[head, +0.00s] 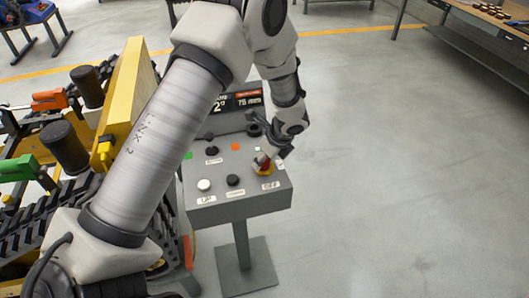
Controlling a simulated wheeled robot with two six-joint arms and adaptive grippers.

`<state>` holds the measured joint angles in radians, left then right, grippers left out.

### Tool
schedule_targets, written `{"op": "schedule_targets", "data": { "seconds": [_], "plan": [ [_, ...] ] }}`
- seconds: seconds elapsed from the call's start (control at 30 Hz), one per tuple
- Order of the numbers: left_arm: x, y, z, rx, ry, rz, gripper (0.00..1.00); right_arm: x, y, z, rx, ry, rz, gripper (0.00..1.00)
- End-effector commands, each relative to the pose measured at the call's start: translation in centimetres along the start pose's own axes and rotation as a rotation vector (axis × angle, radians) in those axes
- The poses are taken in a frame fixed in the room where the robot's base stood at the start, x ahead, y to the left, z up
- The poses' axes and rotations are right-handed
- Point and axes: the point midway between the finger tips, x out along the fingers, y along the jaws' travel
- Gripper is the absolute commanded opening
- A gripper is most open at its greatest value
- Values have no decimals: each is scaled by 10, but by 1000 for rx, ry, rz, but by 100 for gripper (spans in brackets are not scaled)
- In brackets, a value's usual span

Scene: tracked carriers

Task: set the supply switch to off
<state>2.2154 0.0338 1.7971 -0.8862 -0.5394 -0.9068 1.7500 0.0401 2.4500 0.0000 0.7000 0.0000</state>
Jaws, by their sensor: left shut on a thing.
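A grey control box (215,208) stands on a post, with a small display on top. At its right side is the supply switch (266,170), a red handle on a yellow base. My left gripper (267,158) reaches down from above and is shut on the red handle. The fingers cover much of the handle, so I cannot tell its exact setting. The label (269,185) below it is too small to read surely. My right gripper is not in view.
A white button (204,184) and a black knob (233,180) sit left of the switch on the box. A tracked carrier (122,100) with yellow panels stands close on the left. A workbench (490,30) is at the far right. The floor to the right is clear.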

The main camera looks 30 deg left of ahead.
Motion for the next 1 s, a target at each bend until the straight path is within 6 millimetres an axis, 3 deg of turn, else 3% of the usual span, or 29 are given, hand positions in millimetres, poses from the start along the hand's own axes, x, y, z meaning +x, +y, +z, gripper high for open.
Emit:
{"op": "schedule_targets", "data": {
  "seconds": [0.4, 1.0],
  "plan": [
    [1, 1, 0, -365, 1, 156, 13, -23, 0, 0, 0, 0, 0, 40],
    [2, 2, -1, -808, 0, 340, 13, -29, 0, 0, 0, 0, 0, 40]
  ]
}}
